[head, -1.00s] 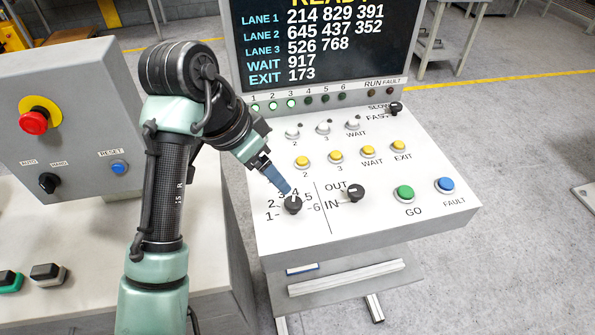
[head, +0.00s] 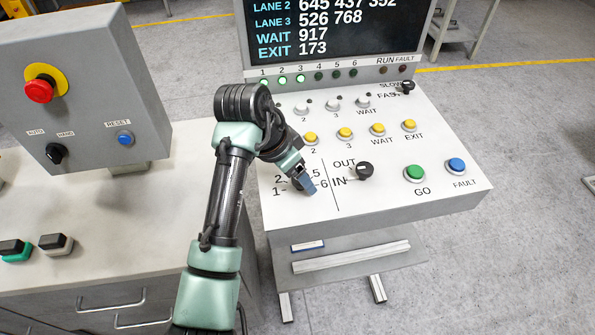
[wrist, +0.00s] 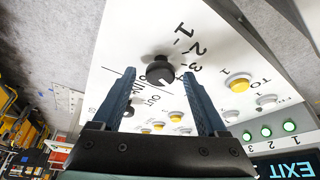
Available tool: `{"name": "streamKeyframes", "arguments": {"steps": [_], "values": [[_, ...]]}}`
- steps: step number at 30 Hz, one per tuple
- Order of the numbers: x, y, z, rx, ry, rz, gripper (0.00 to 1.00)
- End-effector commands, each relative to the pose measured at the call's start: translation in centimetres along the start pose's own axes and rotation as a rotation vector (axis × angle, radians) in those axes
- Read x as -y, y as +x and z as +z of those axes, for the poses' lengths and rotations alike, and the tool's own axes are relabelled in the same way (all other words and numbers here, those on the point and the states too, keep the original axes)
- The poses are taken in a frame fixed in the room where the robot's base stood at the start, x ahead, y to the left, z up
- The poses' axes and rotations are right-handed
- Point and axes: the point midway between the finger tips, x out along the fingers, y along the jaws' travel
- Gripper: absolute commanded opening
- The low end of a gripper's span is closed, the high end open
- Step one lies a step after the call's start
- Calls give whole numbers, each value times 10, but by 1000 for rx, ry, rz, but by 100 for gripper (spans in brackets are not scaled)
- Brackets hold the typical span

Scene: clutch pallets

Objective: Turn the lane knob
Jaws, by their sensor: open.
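The lane knob (wrist: 159,70) is a round black knob on the white sloped panel, with printed numbers 1, 2 and 3 beside it in the wrist view. In the head view it is mostly hidden behind my gripper (head: 308,186), which is at the panel's lower left. In the wrist view the two blue fingers of my gripper (wrist: 160,77) are apart, and the knob appears between their tips. I cannot tell whether they touch it, or which number it points to. The number scale is partly covered in the head view.
A black IN/OUT knob (head: 365,171) sits close to the right. Yellow buttons (head: 345,133), a green GO button (head: 414,173) and a blue FAULT button (head: 456,166) share the panel. The display (head: 330,30) stands behind. A grey box with a red button (head: 40,91) is at left.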

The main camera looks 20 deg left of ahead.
Motion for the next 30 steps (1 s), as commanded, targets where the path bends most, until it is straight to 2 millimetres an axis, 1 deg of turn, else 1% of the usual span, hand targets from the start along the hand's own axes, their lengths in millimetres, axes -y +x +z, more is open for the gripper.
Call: {"name": "streamKeyframes", "arguments": {"steps": [8,11,12,14,18,21,30], "values": [[0,2,0,0,1,-1,76],[0,2,0,0,1,0,60],[0,2,0,0,1,0,52],[0,2,0,0,1,-1,42],[0,2,0,0,1,0,16],[0,2,0,0,1,0,0],[-1,0,-1,1,-28,-12,0]]}}
